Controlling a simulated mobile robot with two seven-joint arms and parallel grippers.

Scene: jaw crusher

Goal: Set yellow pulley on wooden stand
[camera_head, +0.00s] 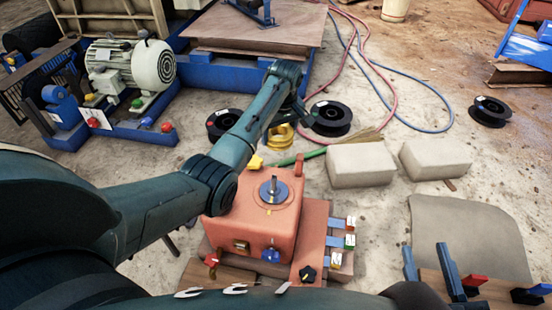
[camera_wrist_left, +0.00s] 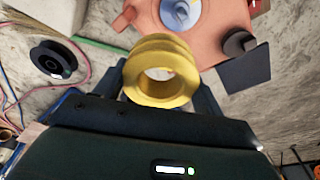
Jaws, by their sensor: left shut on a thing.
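The yellow pulley (camera_head: 281,136) is a grooved ring with a central hole, held above the floor behind the orange box. In the left wrist view the pulley (camera_wrist_left: 150,92) sits between the two dark fingers of my left gripper (camera_wrist_left: 161,92), which is shut on it. In the head view, my left wrist hides most of the left gripper (camera_head: 288,118). A wooden base (camera_head: 497,292) with upright dark blue posts is at the lower right, cut off by the frame; I cannot tell whether it is the wooden stand. My right gripper is not seen.
An orange box (camera_head: 240,212) with an upright metal shaft (camera_head: 272,187) stands in front. Black spools (camera_head: 331,117) lie around the pulley. Pale blocks (camera_head: 360,164) lie to the right, with a grey mat (camera_head: 468,235) nearer. Hoses (camera_head: 392,92) cross the floor behind.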

